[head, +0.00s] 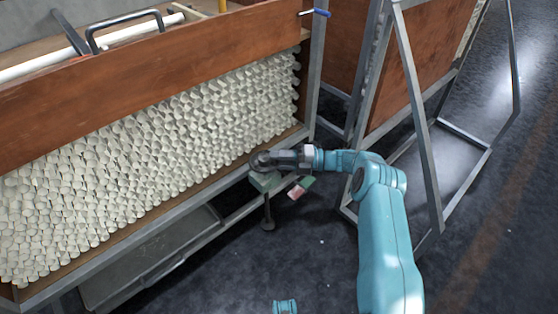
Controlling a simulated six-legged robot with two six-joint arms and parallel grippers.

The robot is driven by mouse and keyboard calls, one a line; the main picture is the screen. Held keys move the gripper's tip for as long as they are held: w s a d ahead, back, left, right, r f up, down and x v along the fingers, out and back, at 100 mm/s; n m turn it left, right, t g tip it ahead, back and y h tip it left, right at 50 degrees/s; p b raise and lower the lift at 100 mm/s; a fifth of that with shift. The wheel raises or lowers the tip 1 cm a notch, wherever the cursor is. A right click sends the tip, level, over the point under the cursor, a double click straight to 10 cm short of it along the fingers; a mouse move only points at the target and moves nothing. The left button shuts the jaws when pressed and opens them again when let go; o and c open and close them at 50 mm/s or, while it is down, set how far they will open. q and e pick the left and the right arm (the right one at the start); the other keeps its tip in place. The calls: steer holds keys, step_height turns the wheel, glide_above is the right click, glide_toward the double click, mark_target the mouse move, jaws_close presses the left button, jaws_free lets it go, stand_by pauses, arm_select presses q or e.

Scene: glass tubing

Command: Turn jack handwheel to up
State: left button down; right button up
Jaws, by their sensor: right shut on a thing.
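My right arm reaches in from the lower right, and its dark right gripper (266,160) is at the lower right corner of the tube crate's frame. The gripper is shut on the jack handwheel, a small dark wheel that it mostly hides. Below it is the jack's pale green-grey body (265,181), with a dark post and round foot (268,224) near the floor. I cannot tell the wheel's setting. My left gripper does not show.
A wooden-sided crate (120,70) full of stacked pale tubes fills the left. A metal A-frame (420,120) stands at the right. Small pink and green pieces (300,188) lie beside the jack. A grey tray (150,258) is below the crate. Dark floor in front is mostly clear.

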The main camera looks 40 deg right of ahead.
steer(key=shift+a, duration=0.1)
steer(key=o, duration=1.1)
steer(key=shift+c, duration=0.2)
steer(key=shift+r, duration=0.1)
